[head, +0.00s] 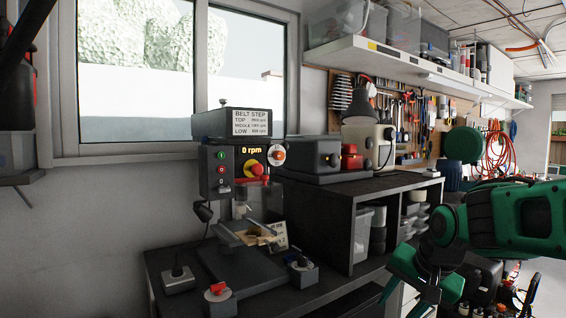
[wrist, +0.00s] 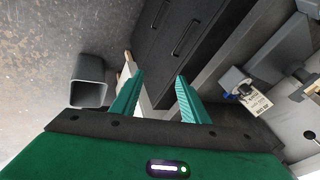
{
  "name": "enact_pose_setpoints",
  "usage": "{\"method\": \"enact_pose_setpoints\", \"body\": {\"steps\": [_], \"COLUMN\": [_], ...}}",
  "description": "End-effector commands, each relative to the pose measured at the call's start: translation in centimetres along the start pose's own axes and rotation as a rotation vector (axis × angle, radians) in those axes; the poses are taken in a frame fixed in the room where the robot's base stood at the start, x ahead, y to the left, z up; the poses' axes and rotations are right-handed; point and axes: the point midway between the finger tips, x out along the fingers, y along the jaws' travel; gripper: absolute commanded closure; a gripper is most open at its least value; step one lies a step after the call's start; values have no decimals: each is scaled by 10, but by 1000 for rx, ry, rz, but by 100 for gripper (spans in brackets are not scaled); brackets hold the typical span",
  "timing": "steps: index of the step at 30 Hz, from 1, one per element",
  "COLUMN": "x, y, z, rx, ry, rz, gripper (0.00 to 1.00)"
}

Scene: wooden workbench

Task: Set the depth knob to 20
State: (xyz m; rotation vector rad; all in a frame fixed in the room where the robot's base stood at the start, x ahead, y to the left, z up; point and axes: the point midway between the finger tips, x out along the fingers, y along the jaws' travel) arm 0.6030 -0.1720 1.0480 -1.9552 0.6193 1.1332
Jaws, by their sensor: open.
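The drill press (head: 232,125) stands on the bench at centre-left in the head view, its display reading 0 rpm. A round white dial with a small red-orange centre (head: 277,154) sits on the right of its head. It may be the depth knob; its scale is too small to read. My gripper (head: 405,292) is at the lower right in the head view, away from the press and pointing down. In the wrist view its two green fingers (wrist: 160,79) are apart with nothing held between them.
A red knob on a grey block (head: 218,289) and another small block (head: 301,264) stand at the bench front. A dark shelf unit (head: 340,220) stands between press and arm. The wrist view shows dark drawers (wrist: 180,35) and a grey open bin (wrist: 88,92).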

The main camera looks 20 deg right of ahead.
Motion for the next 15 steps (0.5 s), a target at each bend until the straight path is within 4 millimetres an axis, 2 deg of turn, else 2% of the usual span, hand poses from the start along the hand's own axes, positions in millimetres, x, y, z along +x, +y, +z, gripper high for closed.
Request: {"method": "enact_pose_setpoints", "body": {"steps": [1, 3, 5, 9, 12, 15], "x": [-2, -8, -18, -51, -81, -111], "y": [-32, -78, -117, -205, -258, -296], "z": [-17, -36, -50, -74, -84, -89], "rx": [72, 185, 284, 516, 668, 793], "ry": [37, 68, 74, 15, -85, -203], "rz": [-80, -209, -324, -603, -782, -921], "gripper": [59, 59, 59, 59, 59, 59]}}
